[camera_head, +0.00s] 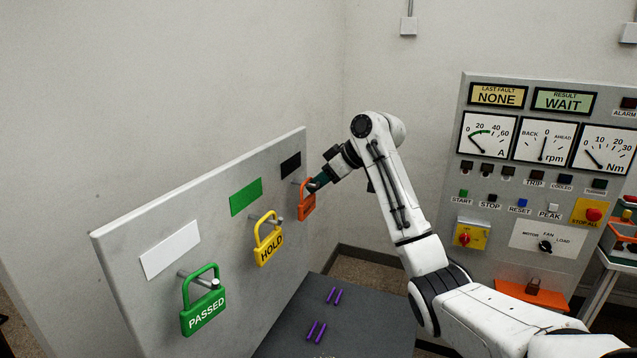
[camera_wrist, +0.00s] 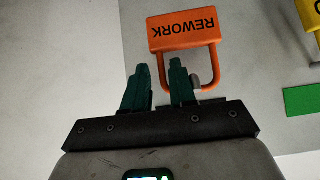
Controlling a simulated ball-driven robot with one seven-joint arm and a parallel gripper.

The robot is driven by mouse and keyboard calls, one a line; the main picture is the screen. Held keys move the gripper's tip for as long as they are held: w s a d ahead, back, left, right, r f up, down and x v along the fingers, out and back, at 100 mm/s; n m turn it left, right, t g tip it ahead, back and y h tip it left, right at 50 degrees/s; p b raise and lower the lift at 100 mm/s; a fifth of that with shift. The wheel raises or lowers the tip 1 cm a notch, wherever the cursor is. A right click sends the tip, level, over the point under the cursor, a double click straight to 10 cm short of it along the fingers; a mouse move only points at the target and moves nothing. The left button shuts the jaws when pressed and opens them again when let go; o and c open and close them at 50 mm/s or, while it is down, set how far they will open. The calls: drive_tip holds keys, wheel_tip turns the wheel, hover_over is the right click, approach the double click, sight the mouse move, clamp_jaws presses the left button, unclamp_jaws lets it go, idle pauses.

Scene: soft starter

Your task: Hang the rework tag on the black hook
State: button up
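The orange rework tag (camera_head: 307,204) is padlock-shaped and hangs at the far end of the grey board, below the black label (camera_head: 290,165). In the wrist view the tag (camera_wrist: 183,32) appears upside down, its text readable as REWORK. The grey hook end (camera_wrist: 195,80) shows inside the tag's shackle, near its top. My gripper (camera_head: 318,184) is at the tag's shackle. In the wrist view its two dark green fingers (camera_wrist: 158,72) stand apart, one on each side of one shackle leg, with gaps visible. The hook's base is hidden in the head view.
The green PASSED tag (camera_head: 203,308) and yellow HOLD tag (camera_head: 268,246) hang on the same board (camera_head: 125,240), below white and green labels. Purple pegs (camera_head: 318,330) lie on a dark grey surface (camera_head: 280,345). A control panel (camera_head: 540,200) stands at the right.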

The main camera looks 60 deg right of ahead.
drive_tip(key=b+v, duration=0.2)
drive_tip(key=v, duration=0.8)
drive_tip(key=shift+s+r, duration=0.2)
drive_tip(key=shift+r, duration=0.05)
